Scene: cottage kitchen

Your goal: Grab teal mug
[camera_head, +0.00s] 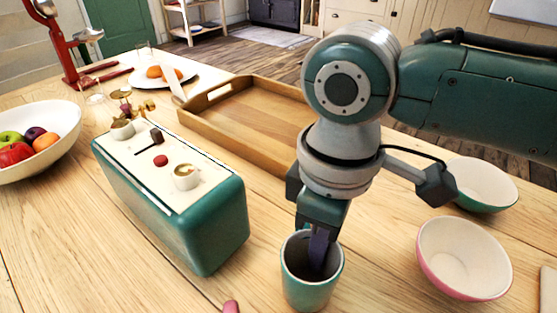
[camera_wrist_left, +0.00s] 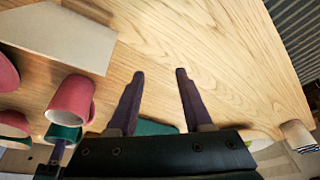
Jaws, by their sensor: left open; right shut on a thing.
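The teal mug (camera_head: 306,292) stands at the front middle of the wooden table in the head view, upright and open at the top. My right gripper (camera_head: 319,245) points down into it from above, shut on its wall, with a purple finger showing inside the mug. The other finger is mostly hidden. In the left wrist view, a teal mug-like shape (camera_wrist_left: 62,132) shows at the lower left beside a dark gripper part. My left gripper (camera_wrist_left: 160,75) is open and empty over bare table in that view; it is not seen in the head view.
A teal box with a cream top (camera_head: 205,215) stands left of the mug. A pink bowl (camera_head: 463,258) and a green bowl (camera_head: 482,184) are on the right. A wooden tray (camera_head: 245,112) lies behind. A reddish-pink mug (camera_wrist_left: 72,100) shows in the left wrist view.

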